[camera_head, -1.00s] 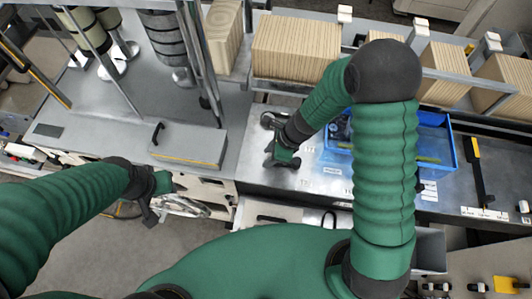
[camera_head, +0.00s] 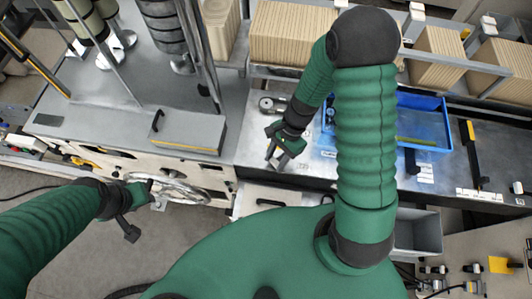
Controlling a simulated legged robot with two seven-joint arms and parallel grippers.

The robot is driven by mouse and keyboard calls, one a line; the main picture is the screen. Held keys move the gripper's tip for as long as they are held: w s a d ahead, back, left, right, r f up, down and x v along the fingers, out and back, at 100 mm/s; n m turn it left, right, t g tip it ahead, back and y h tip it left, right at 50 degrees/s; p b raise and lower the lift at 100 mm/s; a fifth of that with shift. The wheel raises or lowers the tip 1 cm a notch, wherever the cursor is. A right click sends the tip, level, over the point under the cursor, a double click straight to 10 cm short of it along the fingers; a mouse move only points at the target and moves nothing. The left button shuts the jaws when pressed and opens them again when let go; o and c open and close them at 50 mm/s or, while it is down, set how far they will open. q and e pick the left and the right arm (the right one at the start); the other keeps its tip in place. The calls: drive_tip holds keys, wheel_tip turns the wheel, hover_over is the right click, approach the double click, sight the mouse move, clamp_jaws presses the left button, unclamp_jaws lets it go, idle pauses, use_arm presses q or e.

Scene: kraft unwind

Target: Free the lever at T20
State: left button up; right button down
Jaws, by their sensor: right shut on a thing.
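My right gripper (camera_head: 277,162) hangs over the grey bench at its front edge, left of the blue tray. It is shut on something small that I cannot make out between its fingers. A black lever-like bar with a yellow end (camera_head: 473,150) lies on the bench far to the right, clear of both grippers. No T20 mark is readable, so I cannot tell which part is that lever. My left gripper (camera_head: 138,212) is low at the left, beside a metal oval wheel (camera_head: 178,191) on the bench front. Whether its fingers are open is unclear.
A blue tray (camera_head: 443,122) stands behind my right arm. A grey box with a yellow stripe and black handle (camera_head: 180,137) sits on the left deck. A grey bin (camera_head: 418,235) is at the lower right.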

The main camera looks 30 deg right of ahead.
use_arm(q)
drive_tip(key=shift+s+d+r, duration=0.1)
drive_tip(key=shift+r, duration=0.3)
use_arm(e)
drive_tip(key=shift+s+d+r+n+g+h, duration=0.1)
drive_tip(key=shift+s+d+n+g+h, duration=0.25)
drive_tip(key=shift+n, duration=0.5)
drive_tip(key=shift+s+d+r+n+g+h, duration=0.1)
drive_tip(key=shift+s+d+n+g, duration=0.15)
drive_tip(key=shift+s+d+n, duration=0.45)
drive_tip(key=shift+w+a+n, duration=0.15)
drive_tip(key=shift+n, duration=0.1)
drive_tip(key=c, duration=1.2)
unclamp_jaws()
drive_tip(key=shift+o, duration=1.4)
drive_tip(key=shift+f, duration=0.15)
drive_tip(key=shift+d+f, duration=0.1)
drive_tip(key=shift+d, duration=0.15)
drive_tip(key=shift+w+r, duration=0.1)
drive_tip(key=shift+r, duration=0.4)
use_arm(q)
drive_tip(key=f+b, duration=0.3)
drive_tip(key=shift+d+f, duration=0.15)
drive_tip(key=shift+d, duration=0.25)
use_arm(e)
drive_tip(key=v, duration=1.6)
drive_tip(key=shift+d+f, duration=0.2)
drive_tip(key=shift+d, duration=0.15)
